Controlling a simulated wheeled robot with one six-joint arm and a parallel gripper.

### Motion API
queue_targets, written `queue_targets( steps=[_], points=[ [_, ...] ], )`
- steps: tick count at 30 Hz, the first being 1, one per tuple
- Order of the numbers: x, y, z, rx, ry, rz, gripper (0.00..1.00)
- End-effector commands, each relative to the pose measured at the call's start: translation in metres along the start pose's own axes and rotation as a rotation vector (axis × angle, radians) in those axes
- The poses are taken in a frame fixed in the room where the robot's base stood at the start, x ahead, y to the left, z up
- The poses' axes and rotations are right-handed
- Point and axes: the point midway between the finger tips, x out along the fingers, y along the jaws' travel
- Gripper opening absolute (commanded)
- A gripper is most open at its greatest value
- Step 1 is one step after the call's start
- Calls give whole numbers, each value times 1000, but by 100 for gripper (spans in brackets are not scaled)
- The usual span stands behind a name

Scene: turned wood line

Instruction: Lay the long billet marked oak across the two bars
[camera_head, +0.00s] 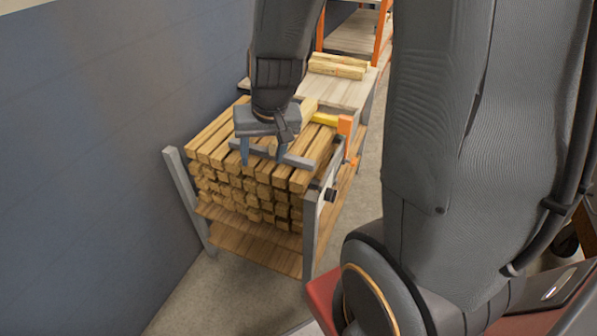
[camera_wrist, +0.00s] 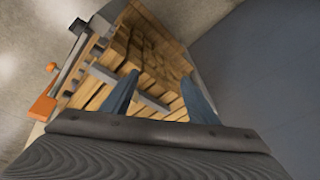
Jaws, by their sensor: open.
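Long wooden billets (camera_head: 215,140) lie side by side in a stacked pile, and the pile also shows in the wrist view (camera_wrist: 150,55). No oak mark is legible on any of them. A flat grey bar (camera_head: 297,160) lies across the top of the pile; it shows in the wrist view (camera_wrist: 103,73) too, partly behind a finger. I cannot make out a second bar for certain. My gripper (camera_head: 264,158) is over the near part of the pile, fingers pointing down. In the wrist view its fingers (camera_wrist: 160,80) are apart, with billets and the bar below. I see nothing held.
An orange clamp-like part (camera_head: 345,125) stands at the rack's right side, by a yellow piece (camera_head: 324,119). Grey posts (camera_head: 311,225) rise at the rack's corners. Behind is a pale table (camera_head: 340,92) with two billets (camera_head: 338,69). A blue-grey wall (camera_head: 90,150) is close on the left.

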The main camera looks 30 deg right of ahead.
Motion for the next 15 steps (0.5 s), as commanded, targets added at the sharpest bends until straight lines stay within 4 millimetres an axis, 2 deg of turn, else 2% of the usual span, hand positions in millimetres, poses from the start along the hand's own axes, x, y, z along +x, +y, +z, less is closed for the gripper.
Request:
queue_targets(
  steps=[1,3,6,10,15],
  points=[
    [-15,9,19,-33,-57,10,54],
    [-32,22,46,-79,-143,34,54],
    [-50,40,74,-123,-233,69,54],
    [-63,52,92,-149,-293,98,54],
    [-65,54,96,-154,-306,103,54]
  ],
)
